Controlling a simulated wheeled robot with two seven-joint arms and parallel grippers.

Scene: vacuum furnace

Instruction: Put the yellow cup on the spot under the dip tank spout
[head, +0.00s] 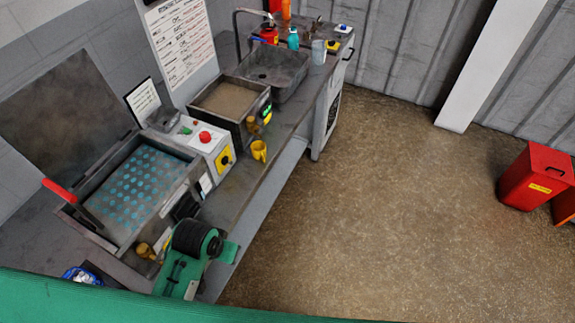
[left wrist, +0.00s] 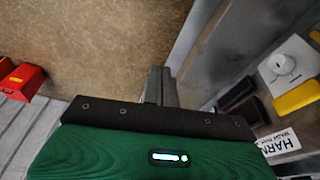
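The yellow cup (head: 259,151) stands upright on the workbench near its front edge, with its handle to the left. Just behind it is an open rectangular tank (head: 225,103) of brown liquid, with a brass spout (head: 253,125) and a green display; I take it as the dip tank. No marked spot can be made out under the spout. My left arm is low at the bench's near end; its fingers are not clear in the head view. In the left wrist view, my left gripper (left wrist: 161,85) has its fingers together, nothing visible between them. My right gripper is not in view.
A lidded basin with blue dots (head: 135,195) and a control box with a red button (head: 205,137) stand left of the cup. A sink (head: 275,70) and several bottles lie beyond the tank. The floor (head: 370,200) is clear; a red bin (head: 537,176) stands right.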

